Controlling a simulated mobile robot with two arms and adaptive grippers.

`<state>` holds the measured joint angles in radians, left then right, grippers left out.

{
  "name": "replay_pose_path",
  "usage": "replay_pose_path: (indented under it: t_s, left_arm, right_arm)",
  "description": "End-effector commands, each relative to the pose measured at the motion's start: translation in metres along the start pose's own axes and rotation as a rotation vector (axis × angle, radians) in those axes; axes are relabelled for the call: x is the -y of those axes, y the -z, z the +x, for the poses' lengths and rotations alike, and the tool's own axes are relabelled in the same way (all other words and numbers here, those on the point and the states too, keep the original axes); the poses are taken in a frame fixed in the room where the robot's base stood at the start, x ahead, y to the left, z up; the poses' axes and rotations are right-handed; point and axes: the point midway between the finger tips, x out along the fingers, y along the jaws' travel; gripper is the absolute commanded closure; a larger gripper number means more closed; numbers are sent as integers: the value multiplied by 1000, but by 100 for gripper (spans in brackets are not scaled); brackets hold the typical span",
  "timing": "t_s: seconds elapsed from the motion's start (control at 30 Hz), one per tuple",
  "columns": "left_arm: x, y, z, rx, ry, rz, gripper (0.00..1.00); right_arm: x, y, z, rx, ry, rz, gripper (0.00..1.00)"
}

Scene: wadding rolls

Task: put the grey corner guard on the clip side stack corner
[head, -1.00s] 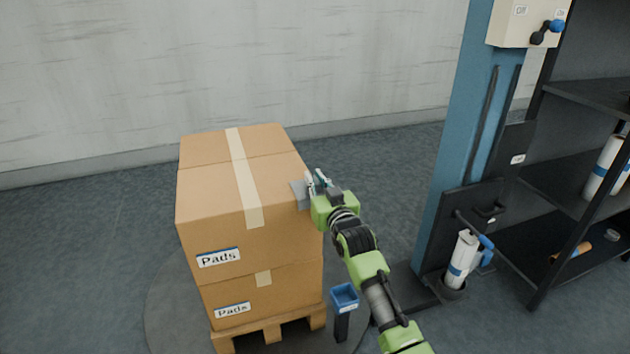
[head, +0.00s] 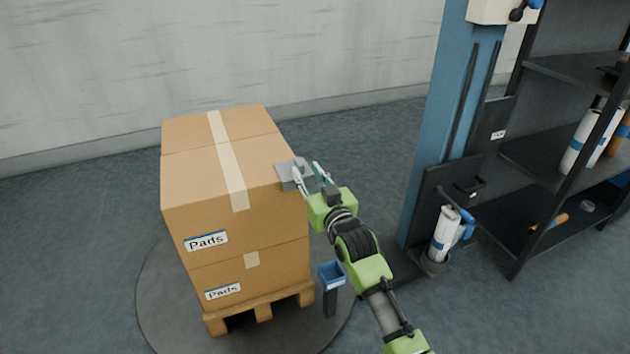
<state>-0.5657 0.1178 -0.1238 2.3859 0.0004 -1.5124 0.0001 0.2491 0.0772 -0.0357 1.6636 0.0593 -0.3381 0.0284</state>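The grey corner guard (head: 287,177) sits at the near right top corner of the upper carton stack (head: 205,185), over its edge. My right gripper (head: 305,168) is just to the right of the guard. Its two fingers are spread apart, with the left finger close to or touching the guard; whether they touch cannot be told. The gripper looks open with nothing between the fingers. The guard's far side is partly hidden by the finger. My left gripper is not in view.
The cartons stand on a wooden pallet (head: 264,312) on a round turntable plate (head: 165,310). A blue column (head: 440,120) and dark shelving (head: 555,155) stand farther right. The floor at left is clear.

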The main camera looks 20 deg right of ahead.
Motion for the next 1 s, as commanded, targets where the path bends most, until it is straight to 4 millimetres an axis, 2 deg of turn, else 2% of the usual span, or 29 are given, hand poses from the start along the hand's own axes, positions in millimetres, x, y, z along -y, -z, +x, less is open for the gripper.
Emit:
replay_pose_path:
  t_s: [0.03, 0.2, 0.47, 0.57, 0.67, 0.77, 0.8, 0.87, 0.9, 1.0]
  left_arm:
    - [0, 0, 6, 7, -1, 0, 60]
    - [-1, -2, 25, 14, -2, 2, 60]
    - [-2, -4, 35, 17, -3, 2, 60]
    - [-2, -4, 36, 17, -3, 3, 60]
    - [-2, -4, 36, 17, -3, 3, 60]
    - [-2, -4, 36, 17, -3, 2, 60]
    - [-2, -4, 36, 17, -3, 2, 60]
    - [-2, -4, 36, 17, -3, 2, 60]
    - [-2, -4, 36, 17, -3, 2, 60]
    - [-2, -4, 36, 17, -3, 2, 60]
  right_arm:
    - [0, 0, -11, 2, 0, 0, 72]
    - [0, 0, -38, 2, 0, 0, 72]
    - [0, 0, -52, 2, 0, 0, 72]
    - [2, -13, -59, 38, 3, -4, 72]
    - [8, -57, -83, 171, 12, -15, 72]
    - [18, -124, -133, 395, 28, -35, 72]
    - [22, -151, -160, 497, 34, -44, 72]
    - [27, -189, -204, 650, 45, -58, 72]
    - [31, -210, -235, 748, 53, -66, 72]
    - [37, -247, -310, 967, 70, -84, 72]
